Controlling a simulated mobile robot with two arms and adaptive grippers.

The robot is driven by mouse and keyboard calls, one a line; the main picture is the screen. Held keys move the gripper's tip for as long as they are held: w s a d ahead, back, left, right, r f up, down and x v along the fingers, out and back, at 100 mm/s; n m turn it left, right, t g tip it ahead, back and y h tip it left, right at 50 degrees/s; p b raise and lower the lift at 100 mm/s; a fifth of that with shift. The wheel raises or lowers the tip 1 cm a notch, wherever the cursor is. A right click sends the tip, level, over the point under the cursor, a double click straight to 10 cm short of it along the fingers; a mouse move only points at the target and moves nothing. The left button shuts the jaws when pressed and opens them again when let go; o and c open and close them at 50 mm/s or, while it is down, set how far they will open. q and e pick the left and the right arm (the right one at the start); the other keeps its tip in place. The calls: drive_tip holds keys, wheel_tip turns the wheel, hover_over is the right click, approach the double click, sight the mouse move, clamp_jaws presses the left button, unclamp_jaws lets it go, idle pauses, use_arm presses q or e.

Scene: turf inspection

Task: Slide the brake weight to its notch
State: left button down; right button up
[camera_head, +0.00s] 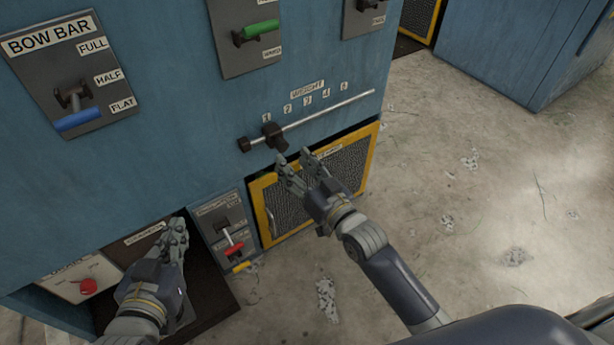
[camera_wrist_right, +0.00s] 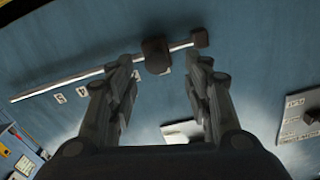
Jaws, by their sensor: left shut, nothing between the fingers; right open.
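The brake weight (camera_head: 273,134) is a dark block on a thin metal rod (camera_head: 330,109) on the blue machine front. It sits near the rod's left end, below label 1 of the WEIGHT scale (camera_head: 307,89). My right gripper (camera_head: 293,157) is open, just below and right of the weight. In the right wrist view the weight (camera_wrist_right: 156,55) appears between the open fingertips; whether they touch it I cannot tell. My left gripper (camera_head: 176,234) is shut and empty, low at the left, away from the rod.
A dark end block (camera_head: 244,145) closes the rod's left end. A yellow-framed mesh panel (camera_head: 265,213) lies below the rod. A lever panel with a red handle (camera_head: 234,249) and a red knob (camera_head: 88,286) are lower left. Open floor (camera_head: 470,200) lies to the right.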

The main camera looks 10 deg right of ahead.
drive_tip(key=shift+v, duration=2.55)
